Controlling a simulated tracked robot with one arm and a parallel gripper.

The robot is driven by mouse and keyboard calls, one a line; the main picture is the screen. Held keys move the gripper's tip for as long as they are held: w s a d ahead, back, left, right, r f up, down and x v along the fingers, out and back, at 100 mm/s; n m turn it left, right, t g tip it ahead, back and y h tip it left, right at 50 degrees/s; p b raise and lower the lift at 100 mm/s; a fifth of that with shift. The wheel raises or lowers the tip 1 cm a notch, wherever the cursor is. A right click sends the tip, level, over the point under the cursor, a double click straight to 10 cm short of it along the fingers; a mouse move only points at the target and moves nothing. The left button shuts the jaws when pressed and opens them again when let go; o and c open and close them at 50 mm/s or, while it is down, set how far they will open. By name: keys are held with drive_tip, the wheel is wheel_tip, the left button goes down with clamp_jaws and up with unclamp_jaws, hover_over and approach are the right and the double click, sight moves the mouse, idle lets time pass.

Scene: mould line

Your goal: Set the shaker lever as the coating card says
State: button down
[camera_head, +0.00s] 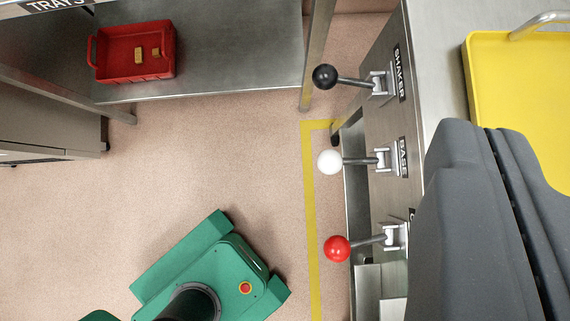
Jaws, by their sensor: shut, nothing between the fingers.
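The shaker lever has a black ball knob (324,76) on a metal rod. It comes from a bracket on the grey panel (385,125), beside the SHAKER label (399,73). The rod points left, out from the panel, with the knob slightly higher in the picture than the bracket. My gripper (483,128) is the dark grey pair of fingers at the right. It is shut and empty, to the right of and below the shaker lever in the picture, apart from it. No coating card is in view.
Below the shaker lever are a white-knobbed lever (330,161) and a red-knobbed lever (337,249), its label partly hidden. A yellow tray (490,60) lies right. A red crate (105,72) holding two small yellowish blocks is on a steel table (240,50).

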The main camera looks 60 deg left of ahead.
sight(323, 81)
drive_tip(key=a+f+n+g+b, duration=0.1)
drive_tip(key=a+f, duration=0.1)
drive_tip(key=f, duration=0.5)
drive_tip(key=a+f+n+g+b, duration=0.1)
drive_tip(key=a+f+n+g, duration=0.1)
drive_tip(key=f, duration=0.5)
drive_tip(key=shift+w+a+f, duration=0.25)
drive_tip(key=shift+w+a, duration=0.05)
drive_tip(key=shift+a, duration=0.15)
drive_tip(key=shift+f, duration=0.1)
drive_tip(key=b+x, duration=0.1)
drive_tip(key=x, duration=0.6)
drive_tip(key=b+x, duration=0.2)
drive_tip(key=x, duration=0.5)
drive_tip(key=shift+a, duration=0.2)
